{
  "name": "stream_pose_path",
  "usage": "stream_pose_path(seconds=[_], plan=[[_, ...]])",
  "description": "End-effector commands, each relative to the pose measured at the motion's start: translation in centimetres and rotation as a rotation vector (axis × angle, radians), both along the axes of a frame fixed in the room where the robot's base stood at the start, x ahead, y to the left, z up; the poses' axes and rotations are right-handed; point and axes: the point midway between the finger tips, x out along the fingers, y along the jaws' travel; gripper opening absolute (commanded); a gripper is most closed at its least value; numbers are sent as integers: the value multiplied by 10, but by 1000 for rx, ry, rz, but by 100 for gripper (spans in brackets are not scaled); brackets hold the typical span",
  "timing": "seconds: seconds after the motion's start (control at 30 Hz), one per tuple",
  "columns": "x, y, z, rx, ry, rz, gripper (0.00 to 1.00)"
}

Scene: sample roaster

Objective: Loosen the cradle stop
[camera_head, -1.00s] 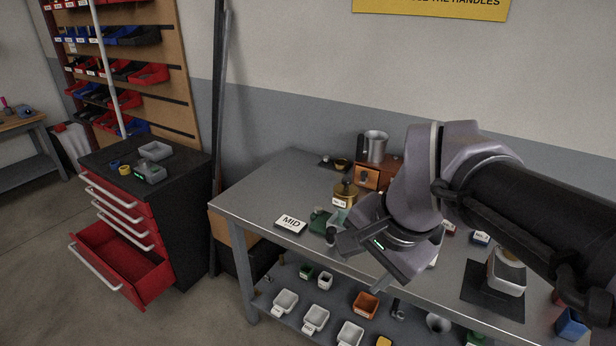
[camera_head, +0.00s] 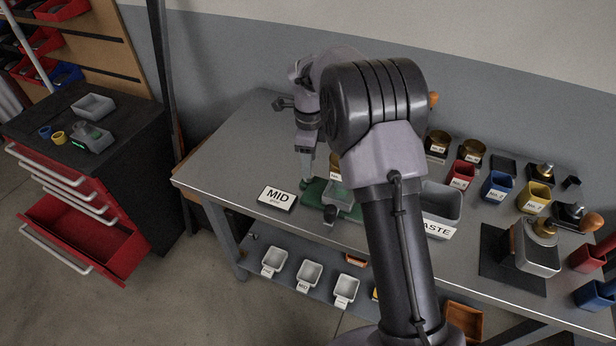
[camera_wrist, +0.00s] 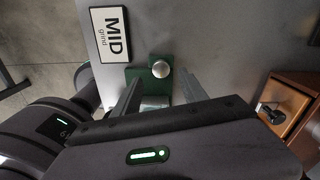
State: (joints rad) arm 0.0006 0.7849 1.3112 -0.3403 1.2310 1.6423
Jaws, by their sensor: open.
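The green cradle (camera_head: 314,190) sits on the metal table, right of the MID sign; part of it is behind my gripper and arm in the head view. In the wrist view the cradle (camera_wrist: 138,72) shows a round silver knob (camera_wrist: 161,69), which looks like its stop. My gripper (camera_head: 306,172) points down over the cradle. In the wrist view my gripper (camera_wrist: 160,80) is open, with one finger on each side of the knob and nothing held. I cannot tell the exact height gap. A grey metal part (camera_wrist: 155,103) lies behind the knob, between the fingers.
The MID sign (camera_head: 277,198) lies left of the cradle. A grey waste bin (camera_head: 440,207) stands to the right, beyond my arm. An orange-brown wooden box (camera_wrist: 290,105) is near in the wrist view. Several cups and tins fill the table's right. The left front tabletop is clear.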

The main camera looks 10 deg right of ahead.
Motion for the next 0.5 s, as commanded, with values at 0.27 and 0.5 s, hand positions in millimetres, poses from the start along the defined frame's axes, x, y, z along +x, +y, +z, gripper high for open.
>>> stream_pose_path(seconds=[0.27,0.5], plan=[[0,0,-44,1,-1,1,50],[0,0,-44,0,-2,1,50]])
